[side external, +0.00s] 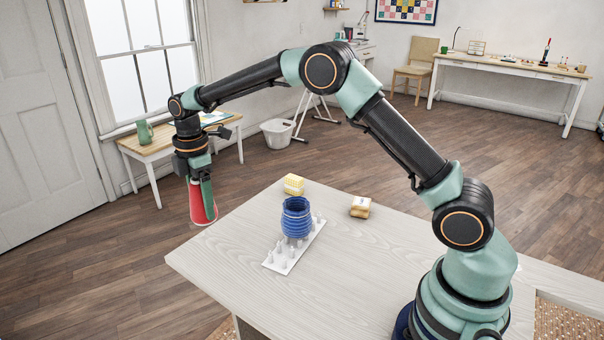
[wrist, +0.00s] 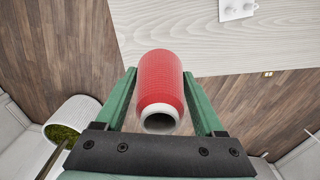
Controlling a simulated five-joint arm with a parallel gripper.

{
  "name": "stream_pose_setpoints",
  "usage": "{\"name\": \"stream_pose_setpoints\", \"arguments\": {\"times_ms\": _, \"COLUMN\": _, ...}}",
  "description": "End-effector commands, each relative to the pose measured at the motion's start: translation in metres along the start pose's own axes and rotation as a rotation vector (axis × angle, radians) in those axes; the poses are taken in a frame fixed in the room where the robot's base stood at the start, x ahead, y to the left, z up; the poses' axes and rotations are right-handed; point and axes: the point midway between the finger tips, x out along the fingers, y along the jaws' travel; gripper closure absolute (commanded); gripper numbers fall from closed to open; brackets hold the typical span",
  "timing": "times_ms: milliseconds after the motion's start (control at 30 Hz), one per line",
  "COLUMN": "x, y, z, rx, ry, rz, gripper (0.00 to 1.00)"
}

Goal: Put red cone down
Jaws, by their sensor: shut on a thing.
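My gripper (side external: 203,182) is shut on a red cone (side external: 203,207), a spool of red thread. The cone hangs roughly upright, wide end down, in the air left of the pale table's near-left corner. In the wrist view my gripper (wrist: 159,76) has a green finger on each side of the red cone (wrist: 160,82); its white rim and dark hollow end face the camera. A blue cone (side external: 296,216) stands on the far part of a white peg rack (side external: 277,262). Several of the rack's pegs are bare. The rack's corner shows in the wrist view (wrist: 237,10).
The pale table (side external: 230,272) has clear surface around the rack. A yellow-and-white block (side external: 293,184) and a tan-and-white block (side external: 360,207) lie behind it. The wooden floor (wrist: 95,42) lies below the cone. A white bin with green inside (wrist: 70,125) stands at lower left.

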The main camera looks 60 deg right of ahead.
Motion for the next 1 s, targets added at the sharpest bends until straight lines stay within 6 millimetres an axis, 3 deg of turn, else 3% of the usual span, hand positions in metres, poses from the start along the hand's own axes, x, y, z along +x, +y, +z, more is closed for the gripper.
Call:
{"name": "stream_pose_setpoints", "arguments": {"times_ms": 33, "x": -0.016, "y": 0.001, "z": 0.000, "rx": 0.000, "ry": 0.002, "rz": 0.006, "gripper": 0.96}}
{"name": "stream_pose_setpoints", "arguments": {"times_ms": 200, "x": -0.056, "y": 0.001, "z": 0.000, "rx": 0.000, "ry": 0.001, "rz": 0.004, "gripper": 0.96}}
{"name": "stream_pose_setpoints", "arguments": {"times_ms": 433, "x": -0.086, "y": 0.000, "z": 0.001, "rx": 0.001, "ry": 0.000, "rz": 0.000, "gripper": 0.96}}
{"name": "stream_pose_setpoints", "arguments": {"times_ms": 567, "x": -0.094, "y": 0.001, "z": 0.015, "rx": 0.035, "ry": 0.000, "rz": 0.001, "gripper": 0.96}}
{"name": "stream_pose_setpoints", "arguments": {"times_ms": 667, "x": -0.100, "y": 0.000, "z": 0.044, "rx": 0.103, "ry": 0.000, "rz": 0.001, "gripper": 0.96}}
{"name": "stream_pose_setpoints", "arguments": {"times_ms": 767, "x": -0.105, "y": -0.006, "z": 0.087, "rx": 0.207, "ry": 0.000, "rz": 0.000, "gripper": 0.96}}
{"name": "stream_pose_setpoints", "arguments": {"times_ms": 1000, "x": -0.115, "y": -0.044, "z": 0.200, "rx": 0.506, "ry": 0.000, "rz": 0.002, "gripper": 0.96}}
